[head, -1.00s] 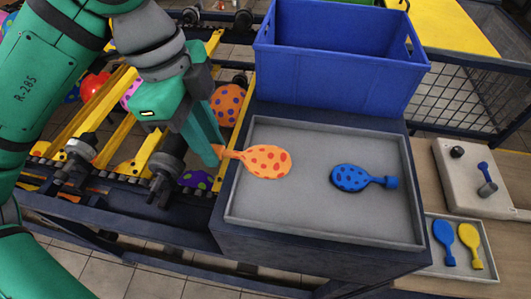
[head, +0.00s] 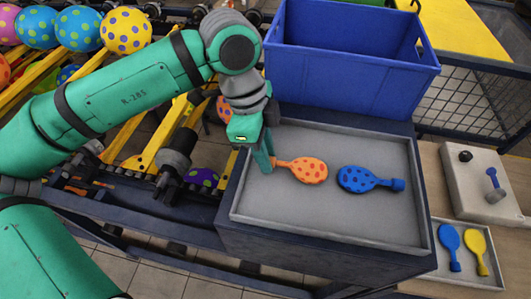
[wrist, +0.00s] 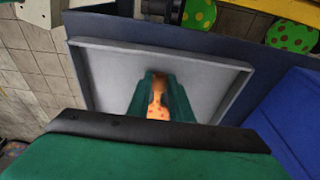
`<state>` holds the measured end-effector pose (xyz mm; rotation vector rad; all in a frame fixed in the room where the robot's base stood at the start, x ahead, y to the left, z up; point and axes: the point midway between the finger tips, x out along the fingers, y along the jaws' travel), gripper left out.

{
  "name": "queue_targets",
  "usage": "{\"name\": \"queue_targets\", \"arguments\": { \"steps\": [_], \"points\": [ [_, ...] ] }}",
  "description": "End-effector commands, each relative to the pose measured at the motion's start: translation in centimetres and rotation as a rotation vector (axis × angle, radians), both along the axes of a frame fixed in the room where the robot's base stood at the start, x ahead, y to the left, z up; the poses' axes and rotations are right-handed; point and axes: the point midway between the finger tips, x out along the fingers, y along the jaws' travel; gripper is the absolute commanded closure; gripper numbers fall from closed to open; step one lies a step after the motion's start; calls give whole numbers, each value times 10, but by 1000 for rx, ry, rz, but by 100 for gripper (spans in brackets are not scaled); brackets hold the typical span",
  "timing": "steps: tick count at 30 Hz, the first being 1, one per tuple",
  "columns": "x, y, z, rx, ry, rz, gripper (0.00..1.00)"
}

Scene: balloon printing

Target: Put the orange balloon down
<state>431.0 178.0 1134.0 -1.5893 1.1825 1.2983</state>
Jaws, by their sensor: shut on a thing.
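The orange balloon (head: 309,170), flat with red spots, is over the left part of the grey tray (head: 330,226) in the head view. My gripper (head: 271,164) is shut on its neck at the left end. In the wrist view the orange balloon (wrist: 157,104) shows between the two green fingers of my gripper (wrist: 160,84), with the tray (wrist: 108,76) below. I cannot tell whether the balloon touches the tray floor. A blue balloon (head: 358,179) with dark spots lies on the tray just right of the orange one, with a small gap between them.
A blue crate (head: 345,55) stands behind the tray. At the right, a small tray (head: 437,268) holds a blue and a yellow paddle-shaped piece, near a pale box (head: 488,182). A conveyor with spotted balls (head: 126,30) is at the left. The tray's front is clear.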

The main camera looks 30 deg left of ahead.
Motion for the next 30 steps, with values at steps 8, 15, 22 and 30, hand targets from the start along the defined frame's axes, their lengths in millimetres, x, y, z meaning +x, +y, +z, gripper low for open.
{"name": "queue_targets", "arguments": {
  "steps": [8, 15, 22, 30],
  "points": [
    [0, 0, -2, 1, 0, -1, 99],
    [0, -1, -8, 0, -1, -3, 99],
    [0, -2, -17, -1, 3, -5, 99],
    [0, -4, -18, 1, 4, -10, 62]
  ]
}}
